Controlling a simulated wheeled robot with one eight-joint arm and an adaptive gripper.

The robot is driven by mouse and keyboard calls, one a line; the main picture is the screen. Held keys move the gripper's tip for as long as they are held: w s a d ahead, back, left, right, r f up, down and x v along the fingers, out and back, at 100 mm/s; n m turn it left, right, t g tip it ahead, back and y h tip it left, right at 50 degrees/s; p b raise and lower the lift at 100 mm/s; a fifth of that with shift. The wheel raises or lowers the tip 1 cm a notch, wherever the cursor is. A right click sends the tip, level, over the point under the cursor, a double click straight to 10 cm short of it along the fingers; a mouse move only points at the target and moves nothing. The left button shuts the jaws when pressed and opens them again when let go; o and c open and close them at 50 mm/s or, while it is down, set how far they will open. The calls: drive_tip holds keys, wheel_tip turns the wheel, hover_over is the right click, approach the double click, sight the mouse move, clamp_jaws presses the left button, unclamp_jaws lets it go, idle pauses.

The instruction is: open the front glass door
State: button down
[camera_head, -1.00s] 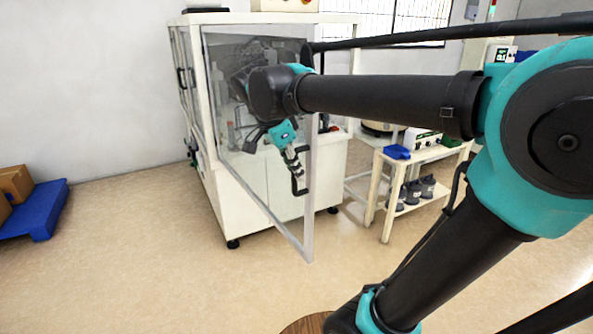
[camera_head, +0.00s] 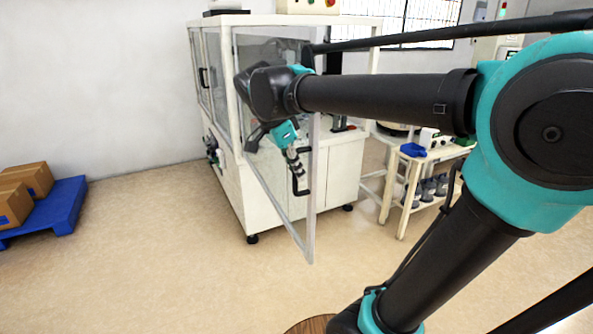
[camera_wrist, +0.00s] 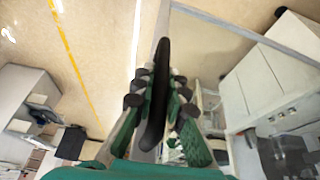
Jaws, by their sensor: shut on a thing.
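The front glass door (camera_head: 270,175) is a clear pane in a pale frame, hinged on the white machine cabinet (camera_head: 262,190). It stands swung out from the cabinet. Its black handle (camera_head: 301,186) is near the free edge. My gripper (camera_head: 297,165) is at the handle, shut on it. In the wrist view, the dark handle (camera_wrist: 157,95) runs between the two fingers of my gripper (camera_wrist: 160,90), beside the door's frame. My arm hides the upper part of the door in the head view.
A small white table (camera_head: 405,185) with a blue bin (camera_head: 413,150) and dark items below stands right of the cabinet. A blue pallet (camera_head: 62,205) with cardboard boxes (camera_head: 25,183) is at the far left. The floor (camera_head: 170,260) before the cabinet is clear.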

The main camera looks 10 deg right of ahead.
drive_tip(key=c, duration=1.5)
unclamp_jaws()
drive_tip(key=shift+c, duration=0.2)
drive_tip(key=v, duration=1.2)
drive_tip(key=shift+s, duration=0.1)
